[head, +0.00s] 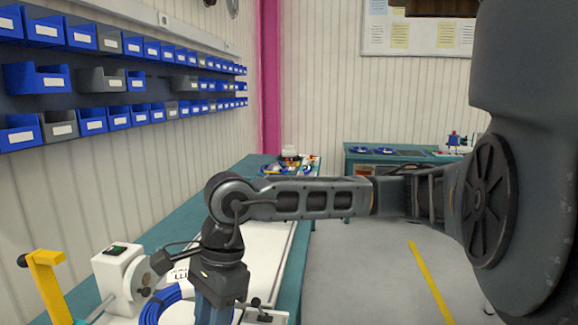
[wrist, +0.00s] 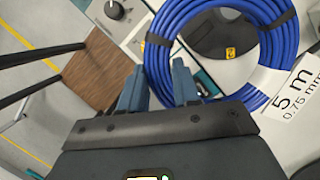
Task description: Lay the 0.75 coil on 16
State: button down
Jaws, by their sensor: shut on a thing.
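A blue coil (wrist: 160,55) of cable fills the upper right of the wrist view, with a white tag (wrist: 297,92) reading "5 m 0.75 mm" at its right side. My gripper (wrist: 158,82) has its two blue-grey fingers shut on the coil's near left part. In the head view the coil (head: 152,308) shows partly at the lower left, beside my gripper (head: 212,308), whose fingertips are cut off by the frame's bottom edge. A dark round piece with a yellow sticker (wrist: 230,50) shows within the ring. I cannot read a 16 anywhere.
A white device with a dial (head: 120,275) and a yellow handle (head: 45,285) stand at the left. The teal workbench (head: 185,225) runs along the wall under blue and grey bins (head: 60,128). A far teal table (head: 350,160) holds blue coils (head: 385,151). Open floor lies right.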

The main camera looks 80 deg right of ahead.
jog(key=shift+r, duration=3.75)
jog(key=shift+s, duration=0.1)
